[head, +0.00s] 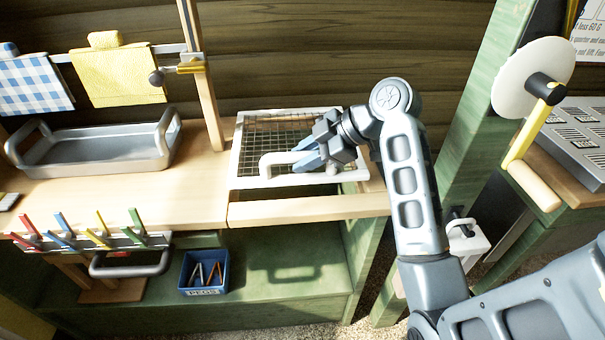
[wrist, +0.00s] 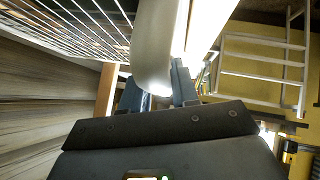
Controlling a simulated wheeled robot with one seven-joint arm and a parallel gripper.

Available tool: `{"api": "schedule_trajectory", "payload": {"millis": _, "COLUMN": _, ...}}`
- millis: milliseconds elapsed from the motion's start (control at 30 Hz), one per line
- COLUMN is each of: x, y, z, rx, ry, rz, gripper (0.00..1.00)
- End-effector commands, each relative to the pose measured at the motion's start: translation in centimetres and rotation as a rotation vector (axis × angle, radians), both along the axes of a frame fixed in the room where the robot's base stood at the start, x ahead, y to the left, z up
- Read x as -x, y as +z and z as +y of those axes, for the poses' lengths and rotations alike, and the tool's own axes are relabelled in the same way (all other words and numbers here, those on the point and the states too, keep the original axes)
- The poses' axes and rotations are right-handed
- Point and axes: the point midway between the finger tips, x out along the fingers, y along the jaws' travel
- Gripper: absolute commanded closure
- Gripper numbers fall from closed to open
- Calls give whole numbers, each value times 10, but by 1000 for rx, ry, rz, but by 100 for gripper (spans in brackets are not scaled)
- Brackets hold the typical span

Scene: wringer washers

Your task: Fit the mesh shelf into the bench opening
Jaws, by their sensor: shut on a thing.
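The mesh shelf (head: 255,181) has a white frame, a wire grid and a raised white handle (head: 270,161) at its front. It lies over the opening in the wooden bench (head: 180,199), behind the front rail (head: 310,207). A dark gap shows between its front edge and that rail. My gripper (head: 307,160) is shut on the handle, coming from the right. In the wrist view the handle (wrist: 155,45) is between the fingers of my gripper (wrist: 158,92), with the wire grid (wrist: 70,28) at upper left. I cannot tell whether the shelf sits flush; my arm hides its right side.
A grey metal tray (head: 95,152) stands on the bench at left, near a wooden post (head: 203,75). Coloured pegs line a rack (head: 100,240) at the front edge. A blue peg box (head: 203,272) sits on the green lower shelf (head: 285,265). A green post (head: 470,120) stands right.

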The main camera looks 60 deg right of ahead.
Motion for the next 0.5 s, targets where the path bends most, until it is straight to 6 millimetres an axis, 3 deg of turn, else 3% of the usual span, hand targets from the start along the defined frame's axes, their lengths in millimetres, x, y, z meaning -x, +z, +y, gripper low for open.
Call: {"api": "schedule_trajectory", "payload": {"millis": 500, "x": 0, "y": -52, "z": 0, "rx": 0, "ry": 0, "rz": -1, "gripper": 100}}
